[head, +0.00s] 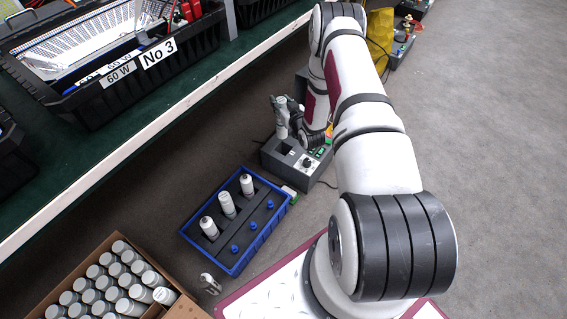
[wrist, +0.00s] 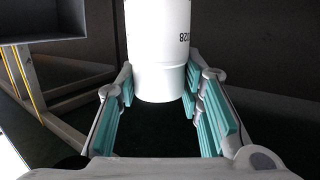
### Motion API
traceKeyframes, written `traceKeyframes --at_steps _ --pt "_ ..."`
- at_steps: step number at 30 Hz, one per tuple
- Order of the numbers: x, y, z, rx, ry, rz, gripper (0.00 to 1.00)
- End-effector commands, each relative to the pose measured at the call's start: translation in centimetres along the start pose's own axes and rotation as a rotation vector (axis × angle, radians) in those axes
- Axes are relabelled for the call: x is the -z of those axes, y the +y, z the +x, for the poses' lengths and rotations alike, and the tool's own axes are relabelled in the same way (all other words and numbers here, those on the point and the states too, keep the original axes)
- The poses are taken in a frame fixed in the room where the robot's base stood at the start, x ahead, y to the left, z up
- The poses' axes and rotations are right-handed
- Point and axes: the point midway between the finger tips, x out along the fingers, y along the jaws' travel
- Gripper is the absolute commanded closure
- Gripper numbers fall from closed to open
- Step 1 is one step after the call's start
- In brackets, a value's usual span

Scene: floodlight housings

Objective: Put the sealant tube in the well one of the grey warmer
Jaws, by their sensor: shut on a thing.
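The sealant tube (head: 282,122) is a white cylinder, held roughly upright at the grey warmer in the head view. In the wrist view the tube (wrist: 160,55) stands between the teal finger pads, with dark print ending in "028" on its side. My gripper (wrist: 160,88) is shut on it; in the head view the gripper (head: 284,108) is small and partly hidden by my arm. The grey warmer (head: 315,173) is a box on the floor with a dark opening in its top near the tube. Whether the tube's lower end is inside cannot be told.
A blue crate (head: 236,268) with three white tubes and blue caps stands in front of the warmer. A cardboard box (head: 43,297) of many tubes is at lower left. A shelf (head: 130,163) with black bins runs along the left. Grey floor is clear at right.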

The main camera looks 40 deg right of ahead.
Motion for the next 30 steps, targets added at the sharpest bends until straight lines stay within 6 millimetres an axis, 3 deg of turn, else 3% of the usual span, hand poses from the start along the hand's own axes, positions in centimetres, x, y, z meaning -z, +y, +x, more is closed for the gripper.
traceKeyframes --at_steps 5,21,30 --pt "-1.8 0.9 0.4 -0.042 -0.002 0.008 1.0" --pt "-13.2 0.9 2.6 -0.042 -0.001 0.009 1.0" --pt "-15.1 0.9 3.0 -0.042 -0.001 0.009 1.0"
